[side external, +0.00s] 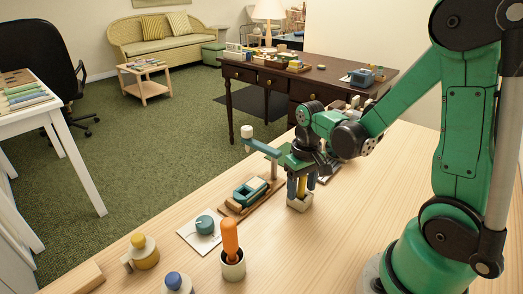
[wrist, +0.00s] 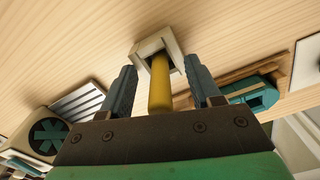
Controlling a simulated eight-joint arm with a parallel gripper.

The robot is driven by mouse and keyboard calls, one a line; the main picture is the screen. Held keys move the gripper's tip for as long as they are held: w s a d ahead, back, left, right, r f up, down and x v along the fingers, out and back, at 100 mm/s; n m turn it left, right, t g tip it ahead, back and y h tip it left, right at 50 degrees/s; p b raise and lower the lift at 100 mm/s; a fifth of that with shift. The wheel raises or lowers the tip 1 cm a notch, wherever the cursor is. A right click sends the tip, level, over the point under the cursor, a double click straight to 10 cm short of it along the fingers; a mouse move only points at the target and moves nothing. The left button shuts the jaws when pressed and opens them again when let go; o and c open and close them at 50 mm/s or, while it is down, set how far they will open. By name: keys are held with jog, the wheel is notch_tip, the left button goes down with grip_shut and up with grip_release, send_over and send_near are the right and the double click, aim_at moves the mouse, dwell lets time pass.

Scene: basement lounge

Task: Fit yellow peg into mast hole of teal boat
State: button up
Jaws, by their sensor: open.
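The yellow peg (side external: 302,184) stands upright in a pale square holder (side external: 299,203) on the wooden table. My gripper (side external: 300,192) is over it, pointing down. In the wrist view, the yellow peg (wrist: 159,88) runs between the two open fingers of my gripper (wrist: 160,68), with a gap on each side. Its far end is inside the holder (wrist: 153,46). The teal boat (side external: 251,190) sits on a wooden base left of the holder. It seems to be the teal shape in the wrist view (wrist: 252,93). I cannot make out its mast hole.
A teal round knob on a white plate (side external: 204,225), an orange-handled tool in a white cup (side external: 231,250) and a yellow-and-white knobbed piece (side external: 142,252) stand nearer the front. A post with a teal arm (side external: 262,147) rises behind the boat. The table right of the cup is clear.

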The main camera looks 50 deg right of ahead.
grip_shut()
dwell(0.4)
notch_tip(320, 180, up, 19)
jog(key=r+n, duration=0.2)
jog(key=n, duration=0.2)
send_over(250, 192)
jog(key=f, duration=1)
jog(key=a+f, duration=0.1)
jog(key=f, duration=0.5)
jog(key=shift+w, duration=0.35)
jog(key=shift+f, duration=2.05)
